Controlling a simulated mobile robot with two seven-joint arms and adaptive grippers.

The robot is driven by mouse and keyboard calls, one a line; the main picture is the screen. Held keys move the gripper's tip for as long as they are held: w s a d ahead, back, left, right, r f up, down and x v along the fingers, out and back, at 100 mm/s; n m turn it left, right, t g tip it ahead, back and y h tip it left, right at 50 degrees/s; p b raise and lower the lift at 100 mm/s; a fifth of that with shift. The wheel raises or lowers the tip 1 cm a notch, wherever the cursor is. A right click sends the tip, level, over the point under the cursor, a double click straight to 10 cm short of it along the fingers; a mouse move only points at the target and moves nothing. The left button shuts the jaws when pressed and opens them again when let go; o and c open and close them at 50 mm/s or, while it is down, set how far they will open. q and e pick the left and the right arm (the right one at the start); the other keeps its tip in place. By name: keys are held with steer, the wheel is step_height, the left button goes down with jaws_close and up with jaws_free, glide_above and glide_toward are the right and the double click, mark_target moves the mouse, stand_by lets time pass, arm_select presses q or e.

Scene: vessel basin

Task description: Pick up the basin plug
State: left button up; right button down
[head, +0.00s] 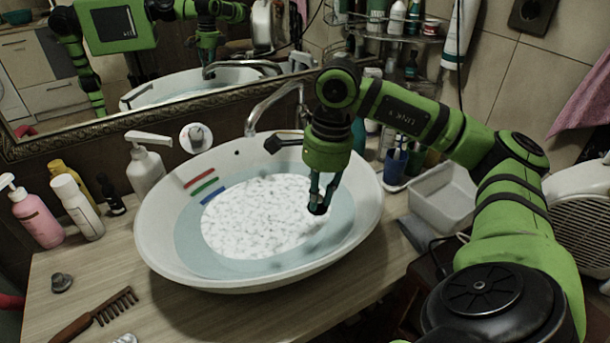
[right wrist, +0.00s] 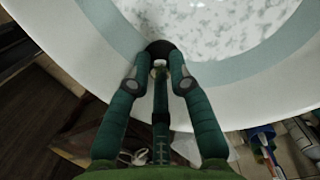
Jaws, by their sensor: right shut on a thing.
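The white basin (head: 160,245) holds water with a patch of white foam (head: 255,215). My right gripper (head: 320,203) points down into the basin, over the right part of the foam. It is shut on a small dark round piece, the basin plug (head: 318,210). In the right wrist view, the plug (right wrist: 158,46) shows as a dark disc with a pale knob between the fingertips of my right gripper (right wrist: 160,72). The fingers hide part of it. I cannot tell whether it touches the basin floor. My left gripper is not in view, except possibly as a reflection.
A chrome faucet (head: 272,103) arches behind the basin. Bottles, including a pink one (head: 38,217), stand at the left. A grey stopper-like piece (head: 61,283) and a comb (head: 95,316) lie on the wooden counter (head: 190,315). An empty tray (head: 445,200) stands at the right.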

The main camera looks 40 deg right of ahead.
mark_target(320, 197)
steer(key=shift+s+r+p, duration=0.1)
steer(key=shift+r+p, duration=2.3)
steer(key=shift+r, duration=0.1)
steer(key=shift+f, duration=0.1)
